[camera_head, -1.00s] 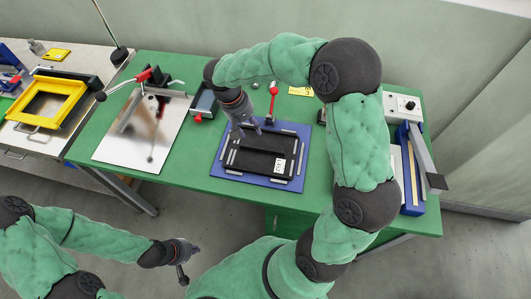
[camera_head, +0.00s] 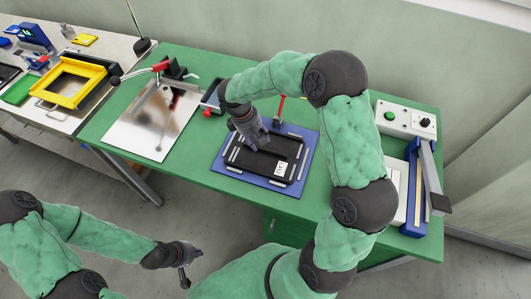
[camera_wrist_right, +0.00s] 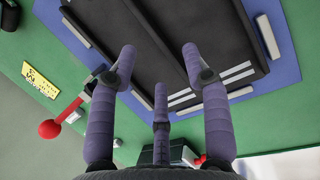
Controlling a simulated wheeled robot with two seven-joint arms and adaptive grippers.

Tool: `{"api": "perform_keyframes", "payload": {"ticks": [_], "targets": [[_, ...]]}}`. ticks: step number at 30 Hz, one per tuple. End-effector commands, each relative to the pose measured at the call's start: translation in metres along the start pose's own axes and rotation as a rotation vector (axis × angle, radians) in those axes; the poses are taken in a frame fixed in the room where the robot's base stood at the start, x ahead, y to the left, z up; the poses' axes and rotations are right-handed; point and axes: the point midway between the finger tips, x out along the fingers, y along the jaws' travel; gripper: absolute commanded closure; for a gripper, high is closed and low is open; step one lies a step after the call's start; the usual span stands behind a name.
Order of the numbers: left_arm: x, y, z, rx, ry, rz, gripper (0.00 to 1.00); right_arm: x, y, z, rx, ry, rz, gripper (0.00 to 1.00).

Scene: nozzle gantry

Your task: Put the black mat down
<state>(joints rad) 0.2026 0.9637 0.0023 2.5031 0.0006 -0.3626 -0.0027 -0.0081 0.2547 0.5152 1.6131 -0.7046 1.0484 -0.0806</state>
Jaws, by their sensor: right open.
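The black mat (camera_head: 262,160), a dark rectangle with a white label, appears to lie flat on a blue plate (camera_head: 231,173) between grey bars. In the right wrist view the mat (camera_wrist_right: 180,20) lies beyond my fingers and shows pale stripes. My right gripper (camera_head: 258,142) is over the mat's far part. Its fingers (camera_wrist_right: 160,65) are spread with nothing between them; whether the tips touch the mat is unclear. My left gripper (camera_head: 184,272) hangs low in front of the green table, away from the mat; its fingers are too small to read.
The plate rests on a green table (camera_head: 225,195). A shiny metal sheet (camera_head: 140,125) with a red-handled clamp lies to the left. A control box (camera_head: 405,120) and a blue-framed lever device (camera_head: 425,190) stand to the right. A red-knobbed lever (camera_wrist_right: 65,115) is close to my right fingers.

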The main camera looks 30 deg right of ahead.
Motion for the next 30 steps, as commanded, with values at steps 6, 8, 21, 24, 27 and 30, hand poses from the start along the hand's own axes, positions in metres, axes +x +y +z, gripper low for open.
{"api": "perform_keyframes", "payload": {"ticks": [6, 8, 21, 24, 27, 30], "targets": [[0.004, -0.001, 0.000, 0.000, 0.000, 0.000, 1.00, 0.015, 0.001, 0.002, 0.001, 0.000, 0.000, 0.52], [0.005, -0.002, 0.000, 0.000, 0.000, 0.000, 1.00, 0.021, 0.002, 0.003, 0.001, -0.001, -0.001, 0.52], [0.014, -0.005, 0.000, 0.000, 0.000, 0.000, 1.00, 0.059, 0.006, 0.007, 0.002, 0.001, 0.000, 0.52], [0.014, -0.005, 0.000, 0.000, 0.000, 0.000, 1.00, 0.059, 0.006, 0.007, 0.002, 0.001, 0.000, 0.52], [0.014, -0.005, 0.000, 0.000, 0.000, 0.000, 1.00, 0.059, 0.006, 0.007, 0.001, 0.001, 0.000, 0.80], [0.014, -0.005, 0.000, 0.000, 0.000, 0.000, 1.00, 0.059, 0.006, 0.007, 0.001, 0.001, 0.000, 1.00]]}}
